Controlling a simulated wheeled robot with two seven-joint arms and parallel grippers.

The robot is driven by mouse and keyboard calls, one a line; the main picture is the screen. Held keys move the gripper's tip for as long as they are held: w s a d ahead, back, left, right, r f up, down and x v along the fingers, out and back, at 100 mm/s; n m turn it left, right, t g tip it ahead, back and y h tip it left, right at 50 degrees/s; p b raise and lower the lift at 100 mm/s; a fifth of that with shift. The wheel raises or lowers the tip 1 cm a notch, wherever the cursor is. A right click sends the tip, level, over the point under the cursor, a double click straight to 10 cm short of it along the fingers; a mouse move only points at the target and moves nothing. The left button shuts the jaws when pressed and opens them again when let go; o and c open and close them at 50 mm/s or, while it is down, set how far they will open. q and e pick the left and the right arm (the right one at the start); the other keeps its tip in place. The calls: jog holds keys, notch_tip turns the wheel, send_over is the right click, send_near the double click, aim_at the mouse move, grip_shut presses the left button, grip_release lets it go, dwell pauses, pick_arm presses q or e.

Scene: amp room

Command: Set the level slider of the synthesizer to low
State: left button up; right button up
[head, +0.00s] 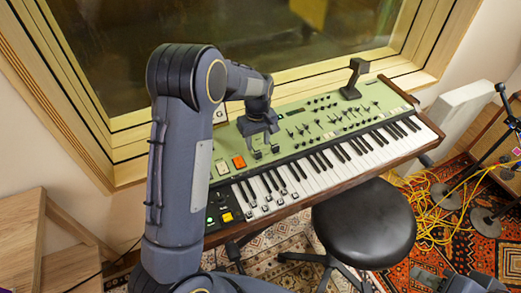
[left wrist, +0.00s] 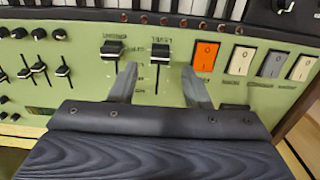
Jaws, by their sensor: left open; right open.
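The synthesizer (head: 300,118) has a green panel above its keys, against the window. Its level slider (left wrist: 160,52) has a black cap at the keyboard-side end of its slot, beside its upside-down label in the left wrist view. My left gripper (head: 266,152) is over the panel, near the orange switch. In the left wrist view its open fingers (left wrist: 160,86) lie on either side of the slider's slot, with the cap a little beyond the tips. Whether they touch the panel I cannot tell. My right gripper (head: 428,276) is partly in view at the lower right, away from the synthesizer.
Another black-capped slider (left wrist: 112,48) stands close to the level slider. A dark upright thing (head: 355,78) is on the panel's far part. A black stool (head: 363,222) stands in front.

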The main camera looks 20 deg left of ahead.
aim_at(258, 152)
pick_arm(q)
notch_tip(258, 152, down, 5)
jog(key=shift+r, duration=0.1)
jog(key=shift+c, duration=0.2)
grip_shut()
